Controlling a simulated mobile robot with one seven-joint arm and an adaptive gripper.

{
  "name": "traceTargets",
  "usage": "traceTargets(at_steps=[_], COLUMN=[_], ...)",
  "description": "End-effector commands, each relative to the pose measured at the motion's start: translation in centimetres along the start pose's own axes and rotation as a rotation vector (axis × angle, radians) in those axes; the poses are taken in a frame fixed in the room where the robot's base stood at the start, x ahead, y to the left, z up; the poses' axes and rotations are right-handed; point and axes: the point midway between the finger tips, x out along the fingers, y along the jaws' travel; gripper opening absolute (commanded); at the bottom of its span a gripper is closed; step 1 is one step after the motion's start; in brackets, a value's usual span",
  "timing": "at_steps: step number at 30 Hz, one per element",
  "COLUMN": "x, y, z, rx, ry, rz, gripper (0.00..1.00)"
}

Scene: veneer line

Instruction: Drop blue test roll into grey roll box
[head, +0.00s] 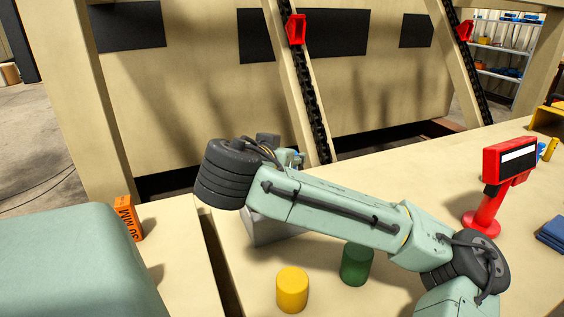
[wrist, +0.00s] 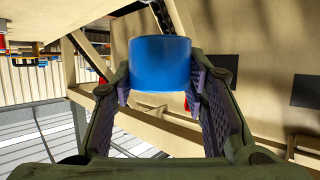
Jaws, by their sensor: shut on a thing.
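The blue test roll (wrist: 160,62) is held between the two fingertips of my gripper (wrist: 159,88) in the wrist view. My gripper is shut on it, and the roll stands out past the fingertips. In the head view the roll cannot be seen, and my arm hides most of the gripper. A grey box (head: 264,234), which looks like the grey roll box, sits on the table under and behind my forearm. Its inside and most of its walls are hidden. I cannot tell whether the roll is over it.
A yellow roll (head: 292,290) and a green roll (head: 356,264) stand on the table in front of my arm. A red stand with a display (head: 508,160) is at right, near blue pads (head: 552,234). An orange block (head: 128,218) is at left. A slanted beam (head: 292,85) rises behind.

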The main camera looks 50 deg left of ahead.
Motion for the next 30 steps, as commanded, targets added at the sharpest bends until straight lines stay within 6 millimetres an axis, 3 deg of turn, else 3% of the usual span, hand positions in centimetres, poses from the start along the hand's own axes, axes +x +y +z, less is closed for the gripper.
traceTargets(at_steps=[3,13,14,24,30], x=[0.54,0.59,0.59,0.61,0.61], y=[0.01,0.01,0.01,0.01,0.01], z=[1.31,1.42,1.42,1.45,1.47], rx=[0.001,0.001,0.001,0.001,0.0], ry=[0.001,0.002,0.002,0.001,0.001], rz=[0.0,0.0,0.0,0.0,0.0], gripper=[0.05,0.05,0.43,0.64,0.64])
